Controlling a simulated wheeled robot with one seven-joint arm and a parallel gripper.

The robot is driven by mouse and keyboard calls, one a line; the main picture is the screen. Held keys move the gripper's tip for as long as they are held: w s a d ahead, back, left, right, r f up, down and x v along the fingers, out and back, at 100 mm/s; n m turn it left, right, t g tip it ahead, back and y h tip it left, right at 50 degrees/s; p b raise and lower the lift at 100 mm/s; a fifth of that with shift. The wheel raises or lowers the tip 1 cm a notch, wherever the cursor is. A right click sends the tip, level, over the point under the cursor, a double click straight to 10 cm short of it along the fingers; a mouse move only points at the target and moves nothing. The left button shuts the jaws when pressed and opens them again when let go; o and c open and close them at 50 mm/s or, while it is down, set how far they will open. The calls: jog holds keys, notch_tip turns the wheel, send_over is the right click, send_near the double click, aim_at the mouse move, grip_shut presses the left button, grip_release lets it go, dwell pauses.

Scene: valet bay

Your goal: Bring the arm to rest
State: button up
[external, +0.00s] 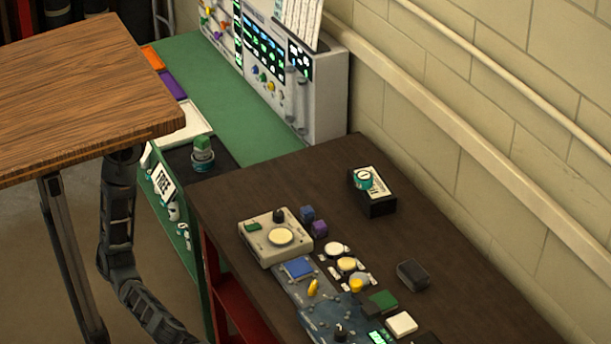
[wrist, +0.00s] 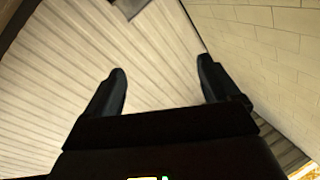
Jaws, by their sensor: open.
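My gripper (wrist: 161,76) shows in the wrist view with its two dark fingers spread wide apart. Nothing is between the fingers. Beyond them is a pale ribbed surface (wrist: 150,45), with a light block wall (wrist: 270,50) to the right. In the external view I cannot make out my gripper. A dark jointed structure (external: 118,215) stands at the left, partly hidden behind a wooden top; I cannot tell whether it is my arm.
The wooden top (external: 80,90) fills the upper left. A dark table (external: 265,180) holds a control box (external: 262,248), several buttons and a small black box (external: 378,208). A green bench (external: 215,75) with an instrument panel (external: 325,95) stands behind, along the block wall (external: 490,130).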

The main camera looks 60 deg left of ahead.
jog(key=w+a+f+n+t+y+p, duration=0.15)
jog(key=w+a+n+y, duration=0.35)
jog(key=a, duration=0.5)
jog(key=w+a+f+n+t+y+p, duration=0.1)
jog(key=w+a+n+t+y, duration=0.15)
jog(key=a+n, duration=0.55)
jog(key=w+a+f+n+t+y+p, duration=0.1)
jog(key=w+a+n+t+y, duration=0.3)
jog(key=a, duration=0.7)
jog(key=a+r+n+y, duration=0.1)
jog(key=a+r+y, duration=0.1)
jog(key=a, duration=1)
jog(key=a+r+n+t+y, duration=0.1)
jog(key=a+r+n+y, duration=0.1)
jog(key=a, duration=0.9)
jog(key=shift+w+a+r+t+y, duration=0.15)
jog(key=shift+a+r+t+y, duration=0.2)
jog(key=shift+r+y, duration=0.65)
jog(key=shift+f+y, duration=0.25)
jog(key=shift+f, duration=0.05)
